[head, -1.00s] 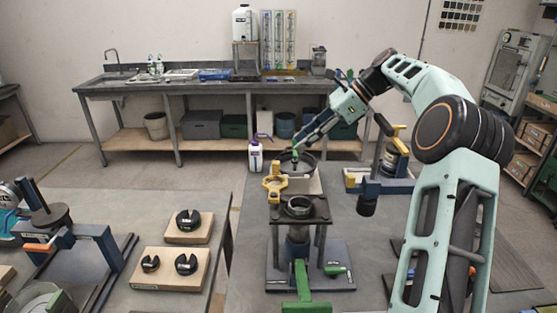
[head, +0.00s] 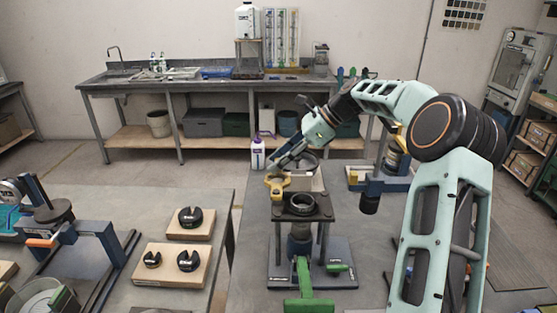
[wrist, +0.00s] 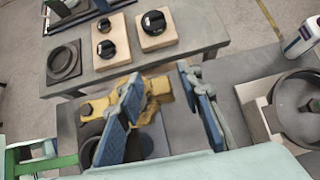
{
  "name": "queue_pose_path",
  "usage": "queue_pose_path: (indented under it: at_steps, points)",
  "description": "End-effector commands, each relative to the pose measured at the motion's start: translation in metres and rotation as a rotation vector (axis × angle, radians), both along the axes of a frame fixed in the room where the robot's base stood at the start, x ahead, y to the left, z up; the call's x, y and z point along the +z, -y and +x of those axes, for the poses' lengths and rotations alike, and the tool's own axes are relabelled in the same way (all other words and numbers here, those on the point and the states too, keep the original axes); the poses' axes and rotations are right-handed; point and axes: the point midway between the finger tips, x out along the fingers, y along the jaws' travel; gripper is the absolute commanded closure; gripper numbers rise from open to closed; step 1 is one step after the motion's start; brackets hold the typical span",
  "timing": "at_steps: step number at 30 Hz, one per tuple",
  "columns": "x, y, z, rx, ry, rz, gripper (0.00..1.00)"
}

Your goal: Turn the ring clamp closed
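The yellow ring clamp (head: 277,183) sits at the far left edge of the dark stand, by a round black ring (head: 303,205) on the stand's top. My gripper (head: 277,165) is just behind and above the clamp in the head view. In the wrist view, my gripper (wrist: 160,80) has its two blue fingers apart. The yellow clamp (wrist: 107,97) runs behind the left finger, and its end shows in the gap between the fingers. I cannot tell whether the fingers touch it. The left finger hides part of the clamp and ring.
A green handle (head: 304,280) sticks out at the stand's front. A round dark pan (wrist: 302,105) stands close to the right finger. Wooden blocks with black parts (head: 170,264) lie on the left table. A white bottle (head: 257,154) is behind.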

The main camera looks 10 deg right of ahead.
Motion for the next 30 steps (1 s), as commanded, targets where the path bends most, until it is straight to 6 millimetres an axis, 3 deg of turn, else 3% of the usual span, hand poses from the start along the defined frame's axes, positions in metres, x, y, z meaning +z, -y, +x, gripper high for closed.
queue_pose_path:
  at_steps: [2,11,21,30]
  points:
    - [0.000,0.000,0.000,0.000,0.000,0.000,0.69]
    - [0.000,0.000,0.000,0.000,0.000,0.000,1.00]
    - [0.000,0.001,-0.001,-0.008,-0.001,0.000,1.00]
    - [0.000,0.014,-0.005,-0.125,0.000,-0.002,1.00]
